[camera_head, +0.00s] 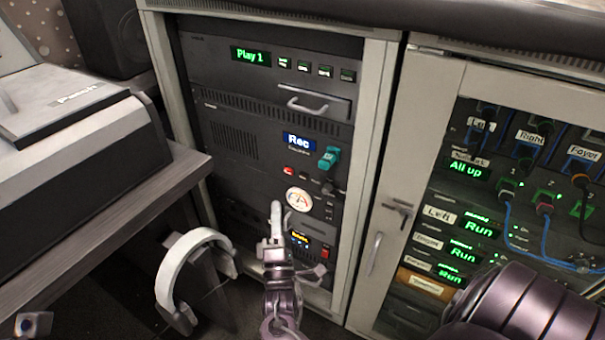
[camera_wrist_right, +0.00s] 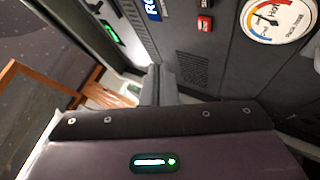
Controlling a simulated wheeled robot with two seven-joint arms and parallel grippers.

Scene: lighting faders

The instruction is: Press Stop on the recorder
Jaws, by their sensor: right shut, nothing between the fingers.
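In the right wrist view, part of the blue display (camera_wrist_right: 152,8) and a red button (camera_wrist_right: 204,22) show at the top. My right gripper (camera_head: 276,208) is shut and empty, pointing up in front of the rack below the recorder's buttons. Its fingers (camera_wrist_right: 154,82) also show in the right wrist view.
A teal plug (camera_head: 328,158) sticks out right of the display. A round gauge (camera_head: 298,200) is below the recorder's buttons. A drawer handle (camera_head: 307,106) juts out above. White headphones (camera_head: 172,270) hang left of my gripper by a desk (camera_head: 100,215). A glass-door cabinet (camera_head: 395,170) stands right.

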